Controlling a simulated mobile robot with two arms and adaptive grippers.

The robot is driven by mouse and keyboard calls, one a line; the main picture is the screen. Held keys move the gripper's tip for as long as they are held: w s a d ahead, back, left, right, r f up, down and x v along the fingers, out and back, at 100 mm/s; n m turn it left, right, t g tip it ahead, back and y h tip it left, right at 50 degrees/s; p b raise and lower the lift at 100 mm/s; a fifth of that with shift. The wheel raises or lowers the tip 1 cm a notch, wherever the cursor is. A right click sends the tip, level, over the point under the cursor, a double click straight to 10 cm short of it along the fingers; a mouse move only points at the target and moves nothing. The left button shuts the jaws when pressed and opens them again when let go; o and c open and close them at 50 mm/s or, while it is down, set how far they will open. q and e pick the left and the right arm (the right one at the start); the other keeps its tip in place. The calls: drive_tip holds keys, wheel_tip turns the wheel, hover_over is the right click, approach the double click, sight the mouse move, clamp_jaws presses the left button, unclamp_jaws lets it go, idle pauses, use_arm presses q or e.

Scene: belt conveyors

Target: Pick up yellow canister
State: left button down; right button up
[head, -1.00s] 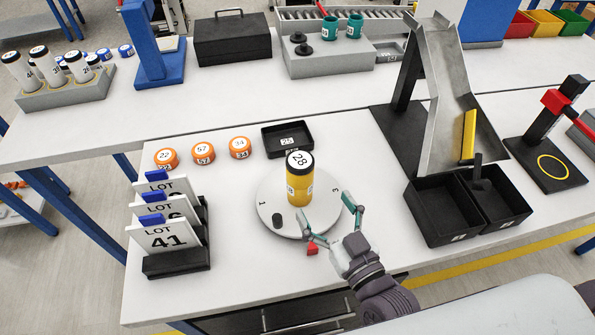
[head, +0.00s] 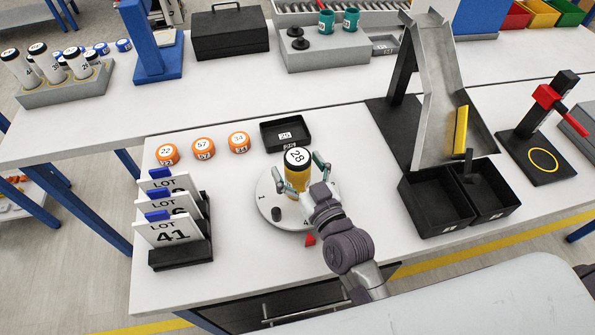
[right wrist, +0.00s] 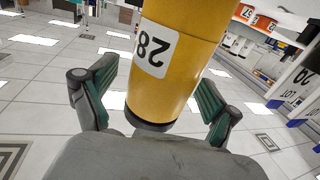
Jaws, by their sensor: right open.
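The yellow canister (head: 296,175) has a black lid marked 28 and stands upright on the round grey turntable (head: 266,207). My right gripper (head: 298,171) is at the canister, with one finger on each side of it and the jaws open. In the right wrist view the canister (right wrist: 180,60) stands between the two green-padded fingers (right wrist: 160,105), with gaps visible on both sides. The canister's lower front is partly hidden by my gripper in the head view. My left gripper is not in view.
A red pointer (head: 310,239) sits at the turntable's front edge. Black bins (head: 435,205) and a metal chute (head: 440,100) are to the right.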

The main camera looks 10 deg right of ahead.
drive_tip(key=c, duration=1.5)
drive_tip(key=shift+o, duration=0.2)
drive_tip(key=shift+r, duration=0.15)
